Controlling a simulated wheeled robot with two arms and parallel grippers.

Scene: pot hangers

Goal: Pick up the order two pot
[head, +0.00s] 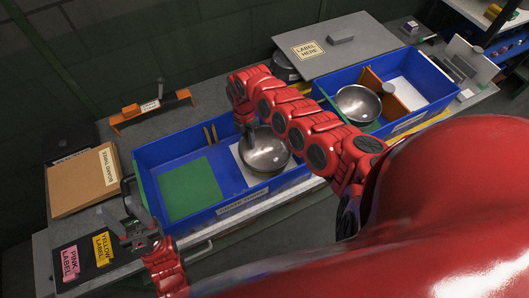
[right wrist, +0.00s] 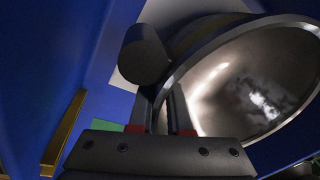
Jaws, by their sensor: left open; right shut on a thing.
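A shiny metal pot (head: 266,155) sits in the right part of the left blue bin (head: 222,210), over a white sheet. In the right wrist view, the pot (right wrist: 245,85) shows its bright inside and rim, with a dark cylinder, perhaps its handle, beside it. My right gripper (head: 247,138) reaches down at the pot's left side and is shut on it. In the wrist view its fingers (right wrist: 165,110) are at the rim; the exact contact is hard to see. My left gripper (head: 138,228) is open and empty, in front of the left bin's left end.
Another metal pot (head: 358,103) sits in the right blue bin (head: 425,112). A green sheet (head: 190,188) lies in the left bin's left part. A brown board box (head: 85,182) and pink and yellow labels (head: 103,248) lie at left.

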